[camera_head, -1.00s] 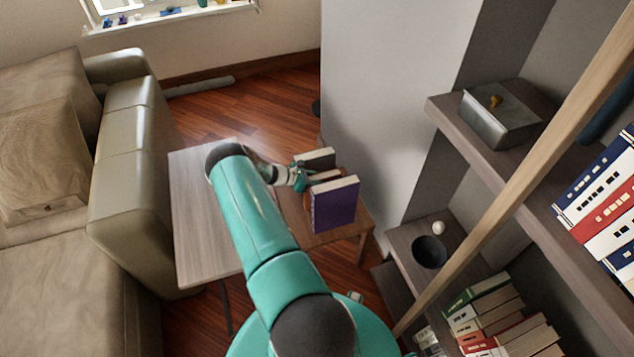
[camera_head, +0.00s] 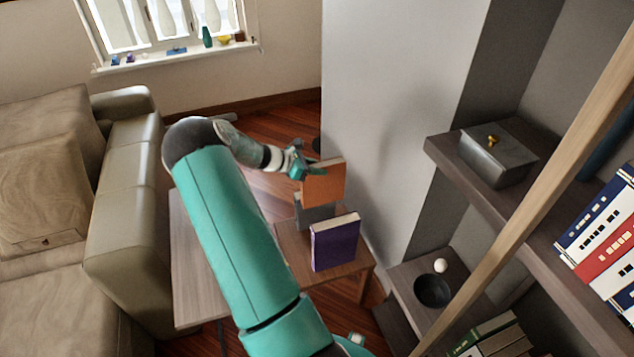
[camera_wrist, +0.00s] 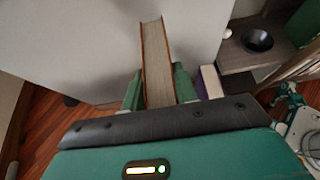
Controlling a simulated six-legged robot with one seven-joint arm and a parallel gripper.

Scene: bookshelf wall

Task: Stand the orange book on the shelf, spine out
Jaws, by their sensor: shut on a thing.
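The orange book (camera_head: 324,184) is held up by my gripper (camera_head: 303,166), above the small wooden table and higher than the purple book. In the wrist view the orange book (camera_wrist: 157,60) stands between the two green fingers of my gripper (camera_wrist: 159,88), its pale page edges facing the camera. The fingers press on both covers. The shelf unit at the right has an upper board (camera_head: 470,178) and a lower board (camera_head: 405,270). The orange book is apart from both.
A purple book (camera_head: 335,243) stands on the small wooden table (camera_head: 290,245), with a grey object (camera_head: 312,215) behind it. A grey box (camera_head: 497,155) sits on the upper board. A dark bowl (camera_head: 432,291) and white ball (camera_head: 440,265) sit lower. A diagonal wooden post (camera_head: 530,205) crosses the shelf front.

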